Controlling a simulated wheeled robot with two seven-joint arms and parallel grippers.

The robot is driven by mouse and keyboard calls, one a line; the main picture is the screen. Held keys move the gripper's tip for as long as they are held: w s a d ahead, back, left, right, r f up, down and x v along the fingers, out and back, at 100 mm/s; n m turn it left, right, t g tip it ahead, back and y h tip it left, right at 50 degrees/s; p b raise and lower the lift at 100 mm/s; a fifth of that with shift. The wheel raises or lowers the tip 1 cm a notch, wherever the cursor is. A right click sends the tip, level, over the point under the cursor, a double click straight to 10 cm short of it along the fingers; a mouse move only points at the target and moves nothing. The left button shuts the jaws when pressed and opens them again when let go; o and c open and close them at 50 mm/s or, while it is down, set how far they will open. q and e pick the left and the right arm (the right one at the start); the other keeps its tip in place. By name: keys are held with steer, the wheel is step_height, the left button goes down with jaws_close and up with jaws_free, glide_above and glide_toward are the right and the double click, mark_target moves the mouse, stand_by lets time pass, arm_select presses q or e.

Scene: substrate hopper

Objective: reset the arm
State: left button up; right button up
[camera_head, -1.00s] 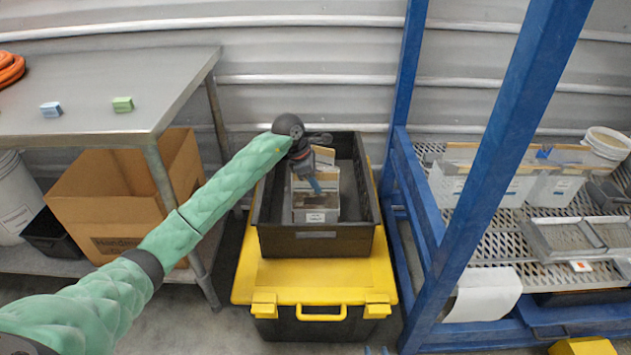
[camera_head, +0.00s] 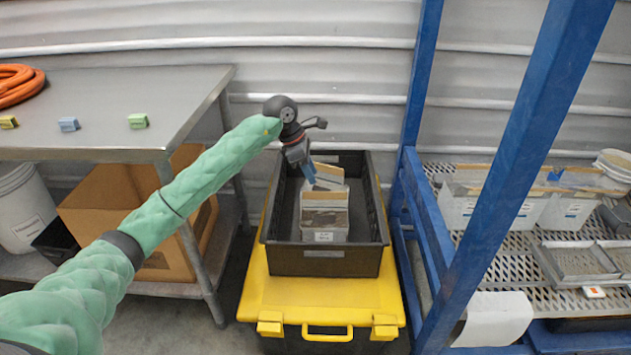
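My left arm, in a green sleeve, reaches in from the left. Its dark gripper (camera_head: 307,170) hangs above the left rear part of a black tray (camera_head: 326,262), with blue fingertips pointing down. The fingers are small and partly overlap, so I cannot tell whether they are open or shut. A white box with a brown inside (camera_head: 324,222) stands in the tray, with another similar box (camera_head: 329,178) behind it. The gripper is close to the rear box; I cannot tell whether it touches it. My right gripper is not in view.
The tray rests on a yellow-lidded black case (camera_head: 318,302). A steel table (camera_head: 110,100) on the left bears small coloured blocks and an orange hose (camera_head: 20,84). A blue frame (camera_head: 500,190) with a mesh shelf (camera_head: 500,264) stands on the right.

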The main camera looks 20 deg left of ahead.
arm_select(q)
steer(key=shift+a+r, duration=0.15)
steer(key=shift+r, duration=0.2)
